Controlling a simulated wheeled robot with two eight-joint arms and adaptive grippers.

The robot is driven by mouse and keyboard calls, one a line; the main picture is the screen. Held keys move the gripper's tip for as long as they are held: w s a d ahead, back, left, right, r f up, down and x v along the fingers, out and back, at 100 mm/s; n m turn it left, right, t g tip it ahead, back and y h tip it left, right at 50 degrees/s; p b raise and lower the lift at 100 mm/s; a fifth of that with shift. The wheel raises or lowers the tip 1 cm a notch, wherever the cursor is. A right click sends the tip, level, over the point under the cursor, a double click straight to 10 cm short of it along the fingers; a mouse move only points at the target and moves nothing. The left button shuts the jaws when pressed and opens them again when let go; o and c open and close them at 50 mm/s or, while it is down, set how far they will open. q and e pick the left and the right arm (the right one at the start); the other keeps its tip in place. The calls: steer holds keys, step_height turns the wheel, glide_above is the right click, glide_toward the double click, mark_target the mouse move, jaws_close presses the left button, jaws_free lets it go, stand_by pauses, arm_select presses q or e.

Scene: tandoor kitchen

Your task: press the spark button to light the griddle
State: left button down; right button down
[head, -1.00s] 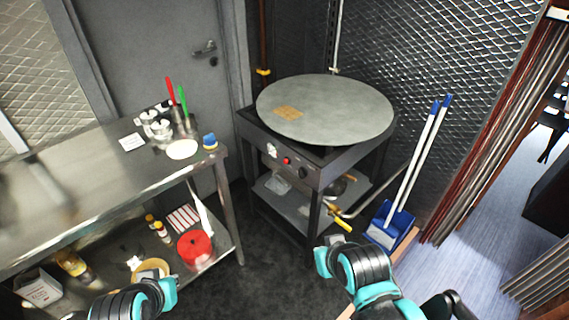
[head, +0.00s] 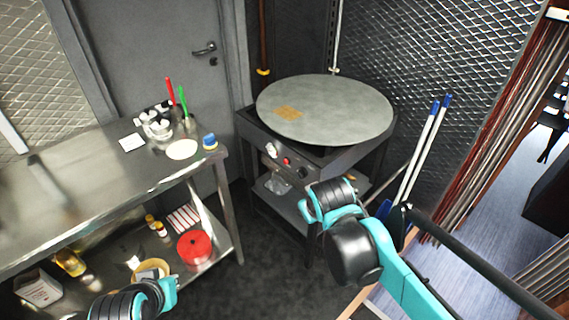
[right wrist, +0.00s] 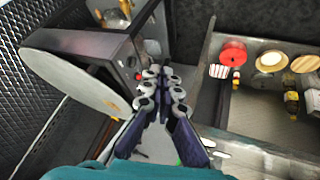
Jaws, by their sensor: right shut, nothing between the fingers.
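The griddle is a wide round grey plate (head: 325,108) on a dark metal stand; it also shows tilted at left in the right wrist view (right wrist: 70,82). Its front panel (head: 262,143) carries a red button (head: 287,161), a black knob (head: 305,173) and a pale fitting (head: 271,150). The red button also shows in the right wrist view (right wrist: 138,76), just left of the fingertips. My right gripper (right wrist: 163,88) is shut and empty, close to the panel; contact cannot be told. In the head view my right arm hides its fingers. My left arm shows at bottom left, its fingers out of view.
A steel table (head: 95,175) stands at left, with utensils and small containers on top and a red pot (head: 194,247) on its lower shelf. Blue-and-white handled tools (head: 428,140) lean at right. Dark floor (head: 270,270) lies clear between table and stand.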

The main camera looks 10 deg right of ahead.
mark_target(286, 162)
steer(key=w+a+f+n+h, duration=0.1)
steer(key=w+a+f+n, duration=0.15)
steer(key=w, duration=0.95)
steer(key=w+a+f+n+h, duration=0.1)
steer(key=w+f+n+h, duration=0.15)
steer(key=w, duration=0.95)
steer(key=w+a+f+n, duration=0.2)
steer(key=w+f, duration=0.4)
steer(key=f, duration=0.2)
steer(key=w+a+f+n+t+h, duration=0.1)
steer(key=w+a+f+n, duration=0.2)
steer(key=w+f, duration=0.3)
step_height(286, 162, down, 3)
steer(key=shift+r, duration=0.1)
steer(key=w+d, duration=0.4)
steer(key=d, duration=0.3)
steer(key=shift+w+d+p, duration=0.2)
steer(key=shift+w+p, duration=0.1)
